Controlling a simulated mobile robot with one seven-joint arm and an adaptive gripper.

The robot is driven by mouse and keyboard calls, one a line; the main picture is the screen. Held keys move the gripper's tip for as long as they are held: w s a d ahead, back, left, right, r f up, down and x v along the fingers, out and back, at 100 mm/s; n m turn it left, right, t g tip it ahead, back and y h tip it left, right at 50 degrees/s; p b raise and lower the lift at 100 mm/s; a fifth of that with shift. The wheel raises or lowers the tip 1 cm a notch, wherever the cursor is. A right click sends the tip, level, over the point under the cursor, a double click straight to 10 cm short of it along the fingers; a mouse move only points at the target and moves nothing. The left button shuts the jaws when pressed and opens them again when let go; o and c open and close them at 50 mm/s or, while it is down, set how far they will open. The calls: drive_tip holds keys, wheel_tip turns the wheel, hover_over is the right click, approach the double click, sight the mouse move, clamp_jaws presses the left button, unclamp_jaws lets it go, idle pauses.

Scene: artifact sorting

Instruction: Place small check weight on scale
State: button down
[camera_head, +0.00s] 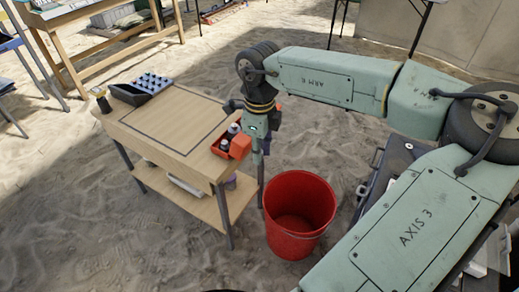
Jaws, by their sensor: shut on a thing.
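My gripper (259,158) hangs at the right edge of a small wooden table (190,138), beside an orange tray (221,147). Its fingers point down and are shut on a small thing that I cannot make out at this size. The tray holds grey objects with pale tops (233,130), which may be weights or bottles. I cannot identify a scale or a small check weight for certain.
A red bucket (299,214) stands on the sand below and right of my gripper. A small dark and yellow object (102,101) is at the table's left corner. The middle of the tabletop is clear. A lower shelf (205,205) holds pale items. Other tables stand behind.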

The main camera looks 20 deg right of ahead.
drive_tip(key=shift+s+a+f, duration=0.15)
drive_tip(key=shift+s+a, duration=0.05)
drive_tip(key=shift+s, duration=0.1)
drive_tip(key=w+a+f+n, duration=0.2)
drive_tip(key=a+f+n, duration=0.7)
drive_tip(key=f+n, duration=0.4)
drive_tip(key=w+a+f+n, duration=0.1)
drive_tip(key=a+f+n, duration=0.8)
drive_tip(key=f+n, duration=0.4)
drive_tip(key=shift+w+a+f, duration=0.15)
drive_tip(key=shift+w+f, duration=0.2)
drive_tip(key=shift+f, duration=0.35)
drive_tip(key=shift+s, duration=0.1)
